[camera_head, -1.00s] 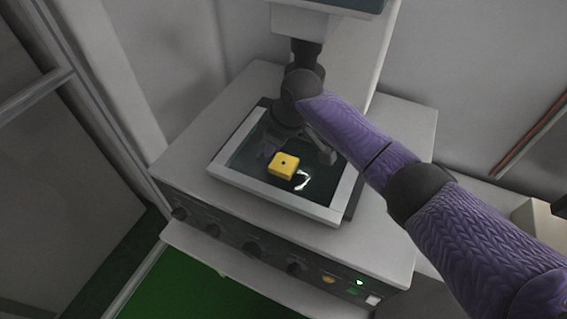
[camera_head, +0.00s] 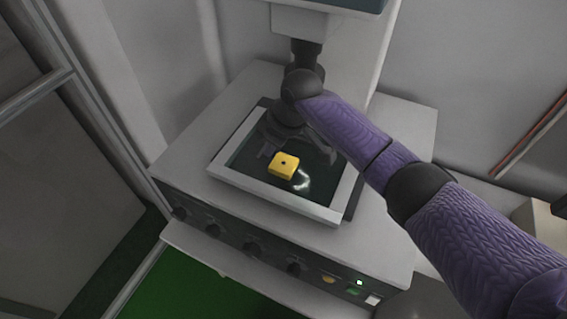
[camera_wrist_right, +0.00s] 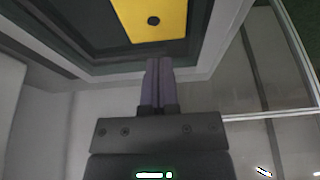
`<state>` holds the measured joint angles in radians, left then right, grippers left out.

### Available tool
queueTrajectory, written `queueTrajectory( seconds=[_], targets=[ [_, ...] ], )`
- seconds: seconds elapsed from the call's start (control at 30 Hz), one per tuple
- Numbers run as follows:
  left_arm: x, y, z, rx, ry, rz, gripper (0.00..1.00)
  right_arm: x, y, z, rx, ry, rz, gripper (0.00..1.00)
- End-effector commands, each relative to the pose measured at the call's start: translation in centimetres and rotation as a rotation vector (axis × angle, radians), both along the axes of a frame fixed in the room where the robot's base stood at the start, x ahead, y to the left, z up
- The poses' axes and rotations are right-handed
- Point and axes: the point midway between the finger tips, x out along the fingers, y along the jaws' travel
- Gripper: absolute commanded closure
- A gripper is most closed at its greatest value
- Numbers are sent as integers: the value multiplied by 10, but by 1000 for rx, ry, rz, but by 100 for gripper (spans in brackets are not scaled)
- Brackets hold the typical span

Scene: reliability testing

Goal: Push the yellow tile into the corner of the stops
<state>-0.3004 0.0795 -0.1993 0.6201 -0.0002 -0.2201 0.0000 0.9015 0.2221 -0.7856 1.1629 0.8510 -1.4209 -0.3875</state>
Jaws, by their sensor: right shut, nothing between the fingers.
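The yellow tile (camera_head: 285,167), with a dark round hole on top, lies flat on the dark surface inside a pale raised frame (camera_head: 275,197). The right wrist view shows part of it at the top (camera_wrist_right: 172,28), cut off by the picture edge. My right gripper (camera_wrist_right: 159,64) is shut and empty, its two fingers side by side and pointing toward the tile. A gap shows between the fingertips and the tile in that view. In the head view my right forearm and wrist partly hide the gripper. I cannot clearly make out the stops. My left gripper is out of view.
The frame sits on a pale machine (camera_head: 400,160) with dark knobs and a small green light on its front. A machine column (camera_head: 352,60) rises behind my wrist. A glass door (camera_head: 50,150) stands at the left. The dark surface around the tile looks mostly clear.

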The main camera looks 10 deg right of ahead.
Motion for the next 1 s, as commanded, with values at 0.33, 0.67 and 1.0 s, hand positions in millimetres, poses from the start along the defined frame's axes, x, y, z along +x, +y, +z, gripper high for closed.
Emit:
queueTrajectory(
  seconds=[0.33,0.67,1.0],
  targets=[
    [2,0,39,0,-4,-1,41,-17,-25,8,-1,2,-2,100],
    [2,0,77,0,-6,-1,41,-45,-67,4,-1,1,-1,100],
    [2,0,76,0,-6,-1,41,-47,-70,0,0,0,0,100]
  ],
)
